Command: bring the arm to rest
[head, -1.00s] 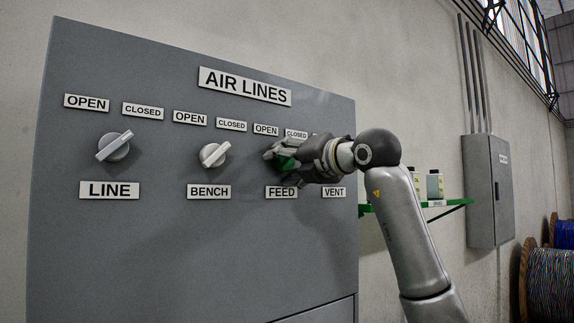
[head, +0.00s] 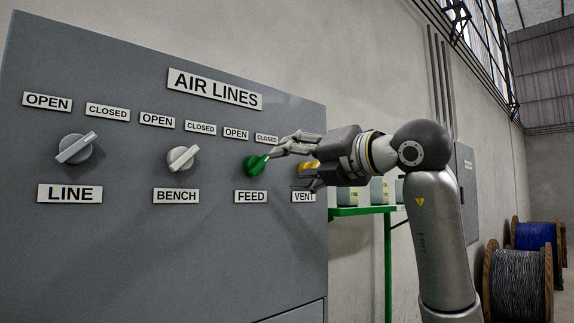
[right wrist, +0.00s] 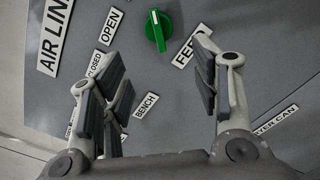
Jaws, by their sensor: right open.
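My right gripper (head: 293,168) is open and empty in front of the grey AIR LINES panel (head: 110,260). The green FEED knob (head: 256,165) stands just left of its upper fingertip in the head view, its handle slanting up to the right. In the right wrist view, the green knob (right wrist: 157,30) shows beyond the gap between the spread fingers (right wrist: 157,78), apart from them. The yellow VENT knob (head: 309,166) is partly hidden behind the gripper. The grey LINE knob (head: 75,148) and BENCH knob (head: 183,159) are further left. My left gripper is out of view.
A green shelf (head: 362,211) with pale containers (head: 381,190) is on the wall right of the panel, partly behind my arm. A grey wall box (head: 466,190) and cable spools (head: 517,283) are further right. Open floor space shows little.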

